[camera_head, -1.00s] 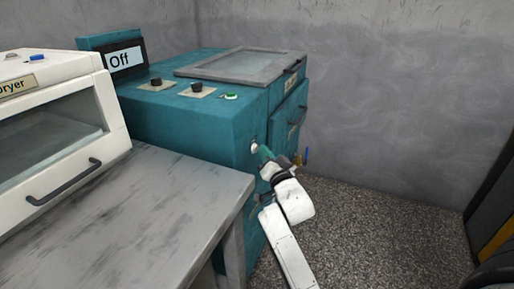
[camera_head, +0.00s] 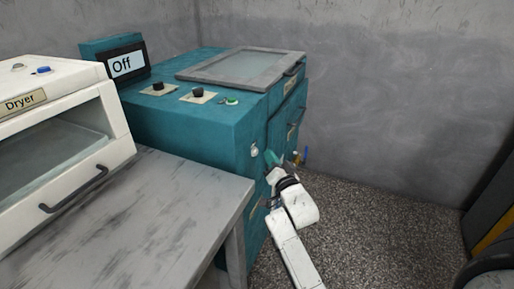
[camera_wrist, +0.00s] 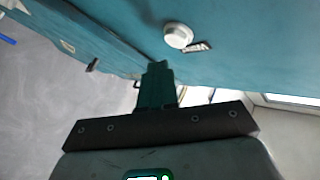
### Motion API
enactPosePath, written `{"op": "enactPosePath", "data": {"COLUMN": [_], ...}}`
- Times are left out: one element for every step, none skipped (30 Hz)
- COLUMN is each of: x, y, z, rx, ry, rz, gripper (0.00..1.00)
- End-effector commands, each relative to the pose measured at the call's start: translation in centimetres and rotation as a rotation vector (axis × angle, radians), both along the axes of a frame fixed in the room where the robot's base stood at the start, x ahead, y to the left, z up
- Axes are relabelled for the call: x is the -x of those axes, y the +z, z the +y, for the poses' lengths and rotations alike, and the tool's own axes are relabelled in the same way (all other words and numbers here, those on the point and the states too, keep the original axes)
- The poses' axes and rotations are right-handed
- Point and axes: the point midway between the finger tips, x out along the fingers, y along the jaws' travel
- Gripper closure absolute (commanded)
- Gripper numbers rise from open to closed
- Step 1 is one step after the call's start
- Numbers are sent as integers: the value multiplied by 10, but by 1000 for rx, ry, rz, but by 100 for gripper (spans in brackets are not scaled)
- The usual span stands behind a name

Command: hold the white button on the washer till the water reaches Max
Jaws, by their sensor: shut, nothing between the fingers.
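The round white button (camera_head: 254,150) is on the washer's side face, near the top edge. The button also shows in the wrist view (camera_wrist: 177,35), next to a small label. My gripper (camera_head: 269,157) is shut and empty, just right of the button in the head view and apart from it. In the wrist view the teal fingertips (camera_wrist: 158,68) are below and left of the button. No water level or Max mark can be made out.
A white dryer (camera_head: 60,130) sits at left on a grey table (camera_head: 150,215), whose right edge is near my arm. The washer has knobs (camera_head: 198,92), a lid window (camera_head: 242,67) and a blue-handled valve (camera_head: 305,153). Speckled floor at right is open.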

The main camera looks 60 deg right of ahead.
Motion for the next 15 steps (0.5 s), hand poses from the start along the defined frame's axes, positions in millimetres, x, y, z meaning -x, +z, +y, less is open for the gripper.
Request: {"op": "enactPosePath", "data": {"x": [2,2,4,4,5,7,7,8,10,11,12,14,15,16,18], "y": [4,4,4,4,4,4,4,5,4,4,4,4,4,4,4], "z": [0,0,0,0,0,0,0,0,0,0,0,0,0,0,0], "rx": [-1,-2,-2,-2,-2,-2,-2,-1,-1,-1,-1,-1,-2,-2,-2], "ry": [0,0,0,0,1,0,0,1,0,-1,-1,-1,-1,-2,-3], "rz": [1,0,0,0,-1,0,0,0,1,1,1,0,0,0,-1], "gripper": [100,100,100,100,100,100,100,100,100,100,100,100,100,100,100]}}
